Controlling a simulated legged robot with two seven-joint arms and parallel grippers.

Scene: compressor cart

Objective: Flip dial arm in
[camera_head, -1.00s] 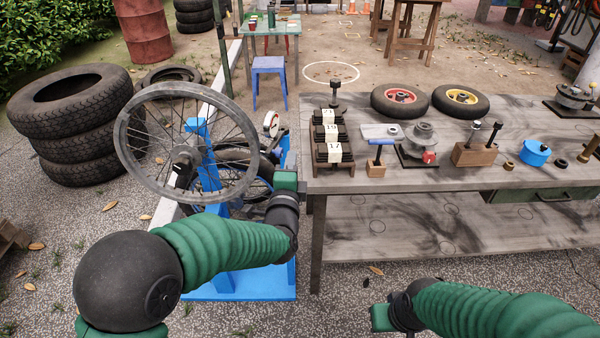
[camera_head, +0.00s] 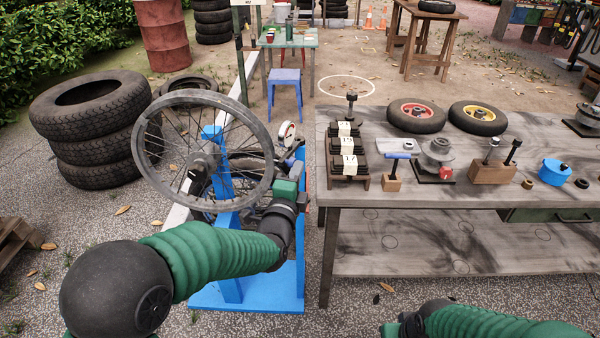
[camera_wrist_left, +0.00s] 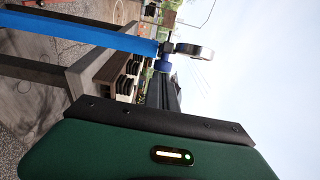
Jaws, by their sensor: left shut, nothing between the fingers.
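The dial (camera_head: 287,133) is a round white gauge on the right side of a blue wheel stand (camera_head: 229,290). Its short arm meets the stand near a blue joint. In the left wrist view the dial (camera_wrist_left: 194,51) is seen nearly edge-on, beside the blue joint (camera_wrist_left: 163,60) at the end of a blue bar (camera_wrist_left: 90,34). My left gripper (camera_head: 286,166) is just below the dial in the head view; its dark fingers (camera_wrist_left: 163,90) are shut and empty, near the joint. I cannot tell whether they touch it. My right gripper (camera_head: 392,329) is at the bottom edge, its fingers hidden.
A spoked wheel (camera_head: 203,150) is mounted on the stand, left of my left gripper. A grey workbench (camera_head: 420,200) with parts and weights stands close to the right. Stacked tyres (camera_head: 85,130) are at the left. A blue stool (camera_head: 285,92) is behind the stand.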

